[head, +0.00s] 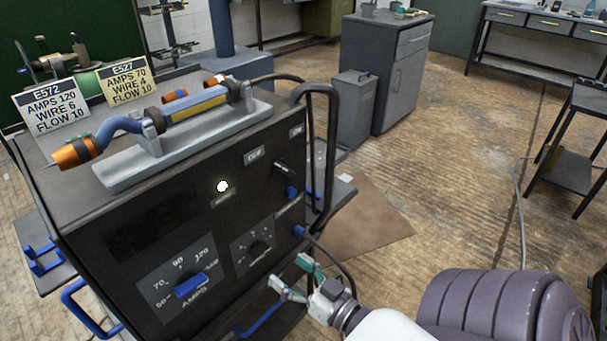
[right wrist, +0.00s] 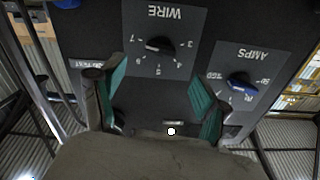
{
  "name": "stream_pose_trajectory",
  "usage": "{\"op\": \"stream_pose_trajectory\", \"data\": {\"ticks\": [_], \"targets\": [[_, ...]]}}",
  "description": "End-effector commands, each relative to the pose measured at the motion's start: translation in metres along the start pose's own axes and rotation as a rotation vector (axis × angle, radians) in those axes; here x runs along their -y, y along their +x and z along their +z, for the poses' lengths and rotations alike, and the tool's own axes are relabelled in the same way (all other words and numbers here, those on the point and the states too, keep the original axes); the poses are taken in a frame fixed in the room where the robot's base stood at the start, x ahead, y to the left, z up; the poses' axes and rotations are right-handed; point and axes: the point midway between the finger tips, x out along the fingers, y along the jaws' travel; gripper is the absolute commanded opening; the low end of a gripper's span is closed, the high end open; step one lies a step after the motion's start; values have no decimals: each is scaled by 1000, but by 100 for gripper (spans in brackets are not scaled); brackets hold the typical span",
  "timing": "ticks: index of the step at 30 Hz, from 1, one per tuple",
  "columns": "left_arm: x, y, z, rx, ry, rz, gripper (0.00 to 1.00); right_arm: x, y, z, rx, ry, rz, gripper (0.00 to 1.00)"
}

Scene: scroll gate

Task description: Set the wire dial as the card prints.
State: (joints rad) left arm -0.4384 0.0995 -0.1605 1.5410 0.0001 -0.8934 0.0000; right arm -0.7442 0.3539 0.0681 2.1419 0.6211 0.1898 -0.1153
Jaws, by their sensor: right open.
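The wire dial (head: 258,248) is a small black knob on a grey plate on the welder's dark front panel. In the right wrist view the wire dial (right wrist: 159,44) shows upside down, with numbers 3 to 7 around it; its exact setting is too small to read. A white card (head: 50,106) reads E572, AMPS 120, WIRE 6, FLOW 10. A yellowish card (head: 123,82) reads E527, AMPS 70, WIRE 4, FLOW 10. My right gripper (head: 291,272) is open and empty, apart from the panel, right of and below the wire dial. My left gripper is not in view.
The blue amps dial (head: 191,285) sits left of the wire dial. A torch (head: 200,104) lies in a grey holder on the welder's top. A black bar handle (head: 332,150) stands at the panel's right edge. Blue-ended fittings and a hose (head: 330,255) are near my right gripper.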

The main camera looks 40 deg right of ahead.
Motion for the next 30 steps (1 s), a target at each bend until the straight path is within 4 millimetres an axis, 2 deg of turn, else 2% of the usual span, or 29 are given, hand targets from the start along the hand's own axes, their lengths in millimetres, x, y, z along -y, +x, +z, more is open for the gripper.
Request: {"op": "stream_pose_trajectory", "data": {"ticks": [3, 9, 27, 30], "targets": [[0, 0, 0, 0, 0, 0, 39, 0, -21, 1, 3, 0, 0, 75], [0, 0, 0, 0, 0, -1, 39, 0, -38, 0, -1, 0, -1, 75], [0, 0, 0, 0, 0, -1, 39, 0, -39, 0, -1, 0, 0, 75], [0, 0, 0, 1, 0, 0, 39, 0, -38, 11, 31, -5, 1, 75]]}}
